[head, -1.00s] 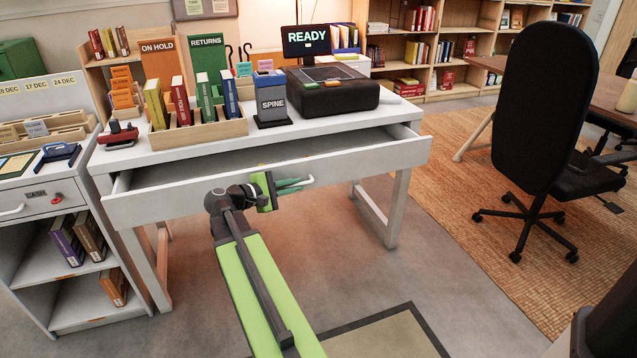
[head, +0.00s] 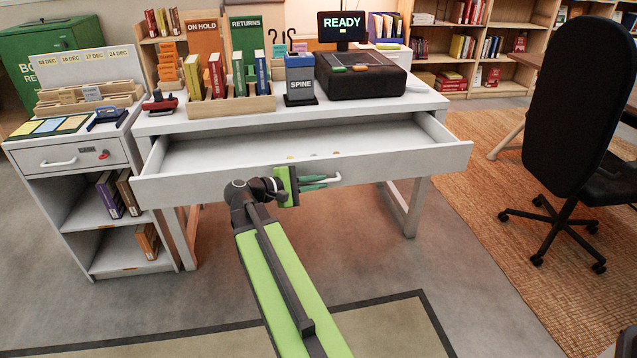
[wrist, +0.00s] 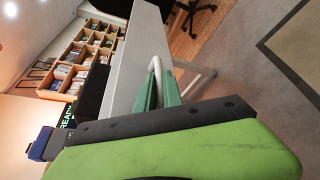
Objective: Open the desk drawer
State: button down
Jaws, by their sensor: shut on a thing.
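The desk drawer (head: 400,164) is a wide white drawer under the white desk top (head: 200,121). It stands well out from the desk, and its inside shows in the head view, with a few small coloured items near its front. My gripper (head: 322,182) is in front of the drawer face, shut on the white drawer handle (head: 337,178). In the wrist view the green fingers (wrist: 158,92) close around the handle (wrist: 155,68). Part of the handle is hidden by the fingers.
A small white cabinet (head: 60,185) stands at left. A black office chair (head: 575,110) stands at right on a rug. The floor in front is open.

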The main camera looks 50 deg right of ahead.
jog(key=shift+d, duration=0.1)
jog(key=c, duration=1.8)
grip_release()
jog(key=shift+s+d, duration=0.1)
jog(key=shift+o, duration=0.2)
jog(key=p+v, duration=0.3)
jog(key=v, duration=1.4)
jog(key=shift+w+p, duration=0.2)
jog(key=shift+p, duration=0.15)
